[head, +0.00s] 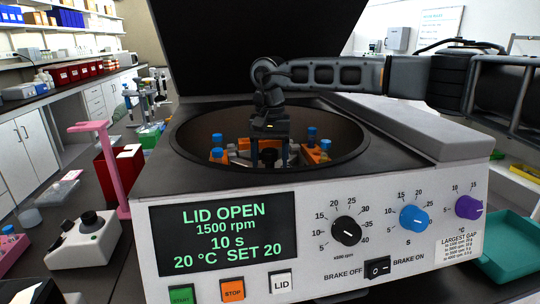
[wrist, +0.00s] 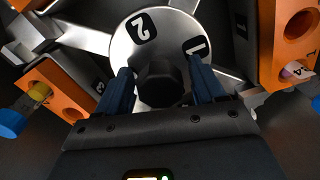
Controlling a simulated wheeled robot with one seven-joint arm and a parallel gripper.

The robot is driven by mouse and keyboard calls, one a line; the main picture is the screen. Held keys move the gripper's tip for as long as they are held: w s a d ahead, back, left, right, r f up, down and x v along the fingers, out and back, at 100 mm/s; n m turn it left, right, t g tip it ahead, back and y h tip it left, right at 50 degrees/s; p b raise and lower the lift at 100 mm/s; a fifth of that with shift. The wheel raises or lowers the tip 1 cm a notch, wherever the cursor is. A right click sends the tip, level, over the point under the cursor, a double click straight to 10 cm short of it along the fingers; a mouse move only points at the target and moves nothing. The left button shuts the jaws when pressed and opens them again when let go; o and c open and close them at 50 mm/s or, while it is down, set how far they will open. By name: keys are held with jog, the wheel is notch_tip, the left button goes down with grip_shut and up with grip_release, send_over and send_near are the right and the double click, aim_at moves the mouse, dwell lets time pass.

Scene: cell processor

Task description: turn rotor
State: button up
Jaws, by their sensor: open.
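The rotor (wrist: 133,57) is a silver hub with arms, marked with numbers 1 and 2, inside the open centrifuge bowl. It carries orange buckets (wrist: 285,45) holding capped tubes; another orange bucket (wrist: 52,88) shows at the left of the wrist view. A dark hub knob (wrist: 161,80) stands at the rotor's centre. My gripper (wrist: 162,85) is open, its two blue fingers on either side of the knob. I cannot tell whether they touch it. In the head view my gripper (head: 269,160) reaches down into the bowl among blue-capped tubes (head: 217,140). The bowl's front rim hides the lower rotor.
The centrifuge lid (head: 250,50) stands raised behind the bowl. The front display (head: 223,235) reads LID OPEN. The bowl rim (head: 180,150) surrounds my gripper. A pink stand (head: 108,165) and a small white device (head: 88,240) are at the left; a teal tray (head: 510,248) is at the right.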

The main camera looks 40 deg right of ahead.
grip_shut()
dwell(0.7)
